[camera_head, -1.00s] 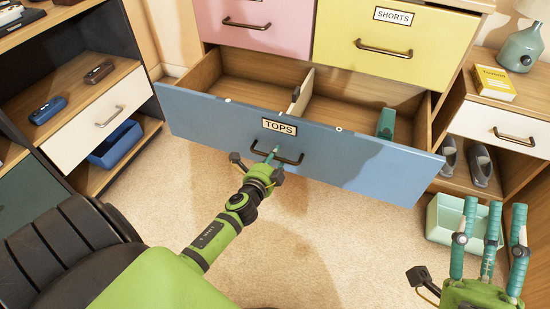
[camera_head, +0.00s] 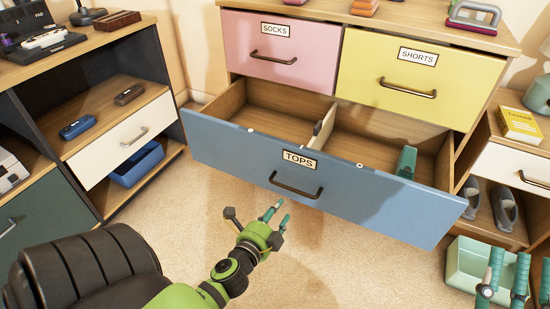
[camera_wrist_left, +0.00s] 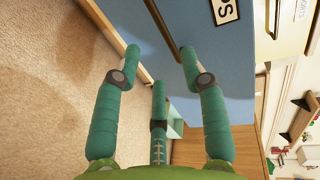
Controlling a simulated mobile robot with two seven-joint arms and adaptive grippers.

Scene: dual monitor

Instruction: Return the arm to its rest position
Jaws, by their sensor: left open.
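My left gripper (camera_head: 276,212) is open and empty, in front of the blue drawer labelled TOPS (camera_head: 225,150). In the head view it is below and left of the drawer's dark handle (camera_head: 296,189), apart from it. The left wrist view shows its three teal fingers (camera_wrist_left: 160,58) spread, with the handle (camera_wrist_left: 163,28) beyond the tips. The TOPS drawer is pulled out. A divider (camera_head: 325,132) stands in it, and a teal object (camera_head: 407,161) sits at its right. My right gripper (camera_head: 510,268) is at the lower right, its fingers apart and empty; its base is cut off.
The pink SOCKS drawer (camera_head: 240,39) and yellow SHORTS drawer (camera_head: 365,70) above are shut. An open shelf unit with a white drawer (camera_head: 105,150) stands at left. A pale green bin (camera_head: 462,265) is near my right gripper. Carpet (camera_head: 330,260) lies clear below the drawer.

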